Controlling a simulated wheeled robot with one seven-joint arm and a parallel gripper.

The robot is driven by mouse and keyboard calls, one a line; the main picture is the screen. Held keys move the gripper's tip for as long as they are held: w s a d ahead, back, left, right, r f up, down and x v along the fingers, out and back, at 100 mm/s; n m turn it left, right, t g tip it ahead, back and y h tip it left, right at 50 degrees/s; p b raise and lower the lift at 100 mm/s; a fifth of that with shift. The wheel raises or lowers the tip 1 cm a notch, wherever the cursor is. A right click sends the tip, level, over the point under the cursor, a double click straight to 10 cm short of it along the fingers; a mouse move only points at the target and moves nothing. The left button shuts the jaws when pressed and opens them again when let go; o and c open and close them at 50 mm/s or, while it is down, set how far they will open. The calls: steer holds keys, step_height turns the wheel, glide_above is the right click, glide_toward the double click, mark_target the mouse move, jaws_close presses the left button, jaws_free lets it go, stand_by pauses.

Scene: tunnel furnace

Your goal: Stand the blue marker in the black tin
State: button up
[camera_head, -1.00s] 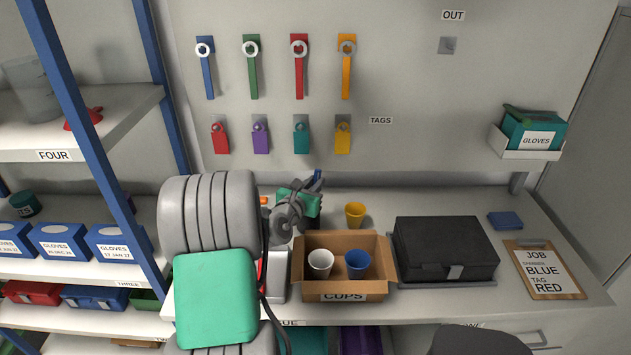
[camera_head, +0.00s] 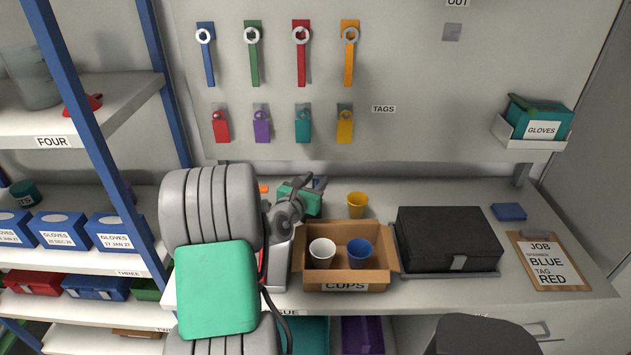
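My gripper (camera_head: 319,185) is over the back of the counter, behind the cardboard box, with grey fingers pointing right and away. A small blue piece (camera_head: 317,183), which looks like the top of the blue marker, shows at the fingers. The rest of it is hidden. I cannot tell whether the fingers grip it or only stand around it. The black tin is not clearly visible; my wrist and its green cover hide the counter just below the fingers. I cannot tell whether the marker stands in the tin.
The cardboard box (camera_head: 345,287) marked CUPS holds a white cup (camera_head: 322,253) and a blue cup (camera_head: 359,252). A yellow cup (camera_head: 357,205) stands behind it. A black case (camera_head: 448,238), a blue block (camera_head: 508,211) and a clipboard (camera_head: 551,264) are to the right. Shelves stand left.

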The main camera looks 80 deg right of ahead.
steer(key=shift+o, duration=0.3)
steer(key=b+v, duration=0.1)
steer(key=v, duration=0.6)
steer(key=shift+a, duration=0.4)
steer(key=shift+w, duration=0.15)
